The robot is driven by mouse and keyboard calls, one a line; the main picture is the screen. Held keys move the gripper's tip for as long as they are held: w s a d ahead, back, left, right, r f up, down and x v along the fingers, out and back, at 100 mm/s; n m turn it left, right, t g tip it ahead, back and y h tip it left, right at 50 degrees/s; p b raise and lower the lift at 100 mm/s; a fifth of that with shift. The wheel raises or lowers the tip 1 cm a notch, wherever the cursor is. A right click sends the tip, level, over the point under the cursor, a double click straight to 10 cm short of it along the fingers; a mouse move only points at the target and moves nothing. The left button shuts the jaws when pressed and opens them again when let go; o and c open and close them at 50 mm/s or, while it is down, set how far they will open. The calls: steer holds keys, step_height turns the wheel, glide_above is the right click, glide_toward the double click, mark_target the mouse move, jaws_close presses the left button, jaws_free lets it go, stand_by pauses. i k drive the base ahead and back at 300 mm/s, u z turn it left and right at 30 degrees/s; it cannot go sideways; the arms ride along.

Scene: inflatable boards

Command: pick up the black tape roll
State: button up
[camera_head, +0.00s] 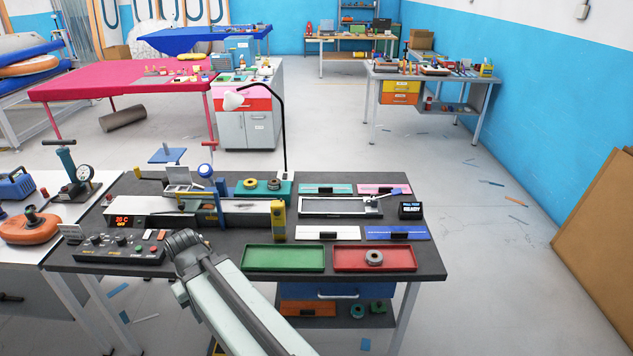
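A small dark roll (273,184) sits on the teal block at the back middle of the workbench, just right of a yellow-and-dark roll (250,184). A grey roll (374,258) lies flat in the red tray (344,267) at the front right. At this size I cannot tell for sure which one is the black tape roll. My pale arm reaches in from the bottom edge to a dark ribbed joint over the bench's front left. My gripper's fingers do not show. The rolls are to the right of the visible arm and apart from it.
An empty green tray (284,258) lies left of the red tray. A control panel (115,247) and a long machine (235,211) fill the bench's left and middle. The floor at the right is mostly clear.

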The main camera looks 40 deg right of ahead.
mark_target(273, 184)
steer(key=z, duration=0.15)
steer(key=i, duration=1.5)
steer(key=u, duration=0.05)
